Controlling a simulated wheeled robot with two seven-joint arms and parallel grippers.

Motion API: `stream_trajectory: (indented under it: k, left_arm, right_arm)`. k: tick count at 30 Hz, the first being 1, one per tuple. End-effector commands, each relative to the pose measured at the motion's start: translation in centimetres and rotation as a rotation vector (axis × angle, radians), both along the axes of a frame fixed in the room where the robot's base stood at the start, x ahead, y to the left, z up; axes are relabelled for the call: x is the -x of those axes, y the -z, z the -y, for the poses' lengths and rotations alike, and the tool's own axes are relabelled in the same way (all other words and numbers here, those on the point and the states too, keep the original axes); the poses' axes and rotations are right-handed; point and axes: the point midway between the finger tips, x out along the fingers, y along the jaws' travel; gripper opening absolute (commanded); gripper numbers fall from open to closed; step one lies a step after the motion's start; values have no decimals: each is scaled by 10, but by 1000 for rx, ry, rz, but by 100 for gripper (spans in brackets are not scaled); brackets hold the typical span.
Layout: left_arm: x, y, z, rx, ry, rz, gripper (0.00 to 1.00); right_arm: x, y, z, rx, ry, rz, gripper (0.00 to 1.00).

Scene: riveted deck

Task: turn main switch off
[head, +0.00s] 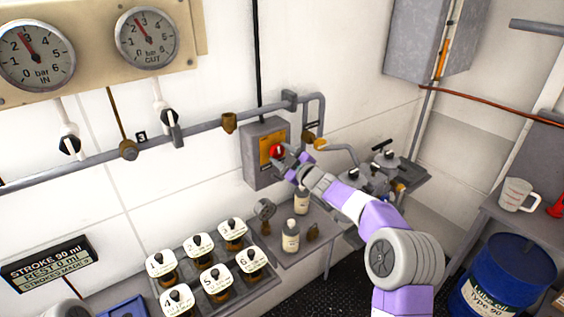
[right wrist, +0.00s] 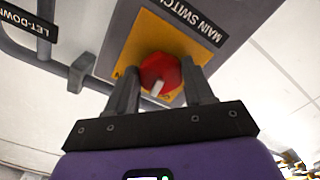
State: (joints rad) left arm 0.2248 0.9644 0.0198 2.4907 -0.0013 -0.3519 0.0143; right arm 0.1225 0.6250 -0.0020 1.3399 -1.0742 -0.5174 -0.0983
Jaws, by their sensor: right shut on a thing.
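The main switch is a red knob (head: 277,151) on a yellow plate (head: 266,150), on the front of a grey wall box (head: 252,164). In the right wrist view the red knob (right wrist: 161,73) has a white mark at its lower edge, and the label "MAIN SWITCH" (right wrist: 196,22) is beside the yellow plate. My right gripper (head: 284,158) is at the box, its fingers (right wrist: 160,88) on either side of the knob and shut on it. My left gripper is not in view.
A grey pipe (head: 200,125) runs along the wall beside the box. Below, a small shelf (head: 290,262) holds bottles (head: 290,236). Several numbered jars (head: 210,280) stand at the lower left. A blue drum (head: 508,275) stands at the right.

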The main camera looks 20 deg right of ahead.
Motion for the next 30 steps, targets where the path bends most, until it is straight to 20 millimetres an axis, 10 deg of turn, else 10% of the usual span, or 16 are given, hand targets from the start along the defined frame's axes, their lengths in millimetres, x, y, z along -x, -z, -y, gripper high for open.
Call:
stream_trajectory:
  k: [30]
  left_arm:
    - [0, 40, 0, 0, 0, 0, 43]
  right_arm:
    - [0, -2, 2, 615, 0, 222, 22]
